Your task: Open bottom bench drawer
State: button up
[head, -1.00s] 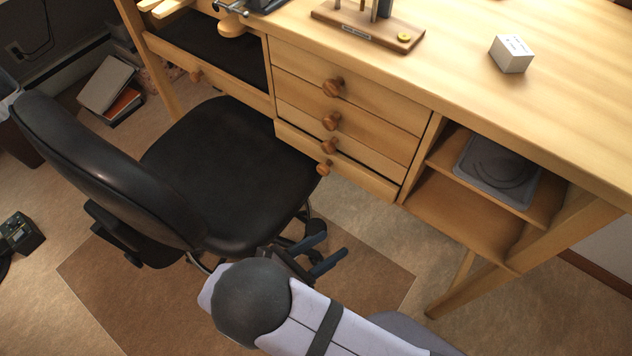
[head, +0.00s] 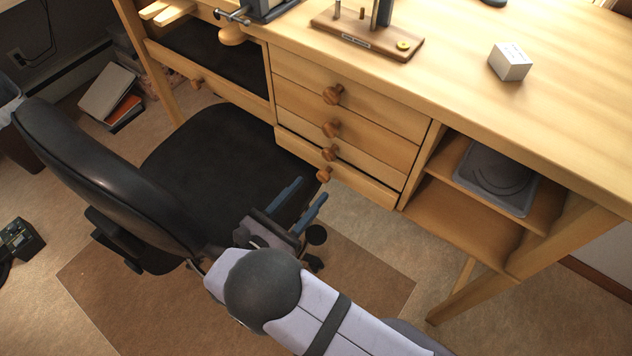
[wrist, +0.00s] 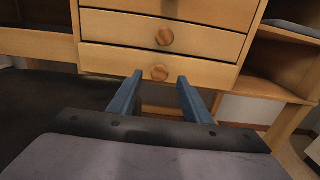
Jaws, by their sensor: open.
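The wooden bench has a stack of drawers with round wooden knobs. The bottom drawer (head: 361,184) sits slightly forward of the one above, with a dark gap along its top. Its knob (head: 324,174) also shows in the wrist view (wrist: 160,73), centred just beyond my fingertips. My gripper (head: 305,190) is open, its two blue fingers pointing at the bottom drawer from in front and below. In the wrist view the fingers (wrist: 160,80) are apart with nothing between them. They look short of the knob; exact distance cannot be told.
A black office chair (head: 235,165) stands close to my gripper's left, its seat reaching toward the drawers. Open shelves (head: 465,215) are right of the drawers, with a grey tray (head: 497,180). A white box (head: 510,62) sits on the benchtop.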

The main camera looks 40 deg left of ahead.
aim_at(322, 178)
jog(key=shift+w, duration=2)
